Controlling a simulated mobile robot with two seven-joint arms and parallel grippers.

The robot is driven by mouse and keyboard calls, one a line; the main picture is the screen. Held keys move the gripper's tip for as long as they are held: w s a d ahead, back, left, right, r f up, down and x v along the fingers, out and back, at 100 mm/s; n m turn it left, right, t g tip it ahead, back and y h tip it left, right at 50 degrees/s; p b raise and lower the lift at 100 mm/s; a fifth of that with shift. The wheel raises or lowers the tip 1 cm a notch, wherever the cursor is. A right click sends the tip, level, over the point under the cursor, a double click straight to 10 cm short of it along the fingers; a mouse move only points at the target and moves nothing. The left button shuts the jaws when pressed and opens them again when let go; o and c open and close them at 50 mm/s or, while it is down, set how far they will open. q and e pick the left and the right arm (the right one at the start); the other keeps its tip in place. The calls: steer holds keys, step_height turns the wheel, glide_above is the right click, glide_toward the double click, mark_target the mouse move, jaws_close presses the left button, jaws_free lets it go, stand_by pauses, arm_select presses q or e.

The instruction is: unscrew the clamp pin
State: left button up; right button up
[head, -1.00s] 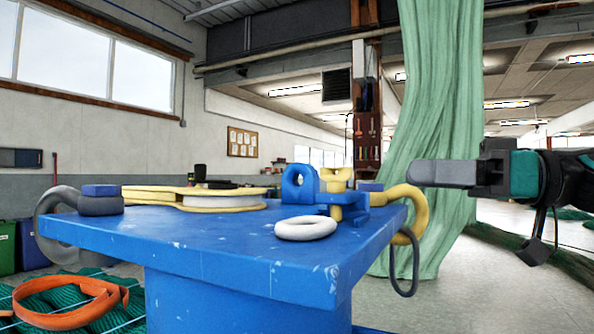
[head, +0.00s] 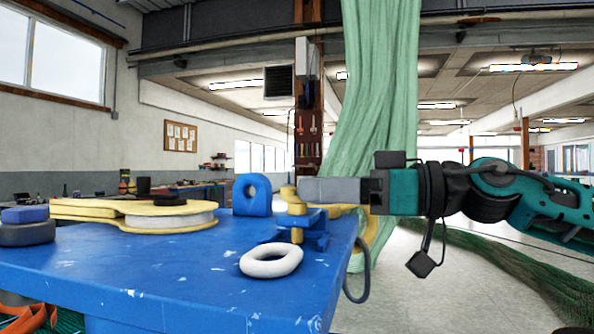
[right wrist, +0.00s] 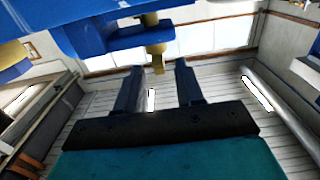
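The yellow clamp pin (head: 296,222) stands upright through the blue clamp (head: 312,232) near the right end of the blue table. The right wrist view, which looks upside down, shows the blue clamp (right wrist: 140,36) and the end of the yellow pin (right wrist: 154,52). My right gripper (head: 304,190) reaches in from the right at the height of the pin's top. Its two fingers (right wrist: 157,68) are spread, with the pin's end in line with the gap between them. I see no contact with the pin. My left gripper is not in view.
On the blue table (head: 150,285) are a white ring (head: 270,261), a blue eye bracket (head: 252,195) and a yellow-and-white disc (head: 170,215). A grey ring (head: 358,275) hangs by the table's right edge. A green net (head: 375,100) hangs behind.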

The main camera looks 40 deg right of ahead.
steer(key=shift+p+x, duration=1.15)
steer(key=shift+x, duration=0.45)
steer(key=shift+w+a, duration=0.15)
steer(key=shift+w, duration=0.05)
steer(key=shift+c, duration=0.4)
jaws_close()
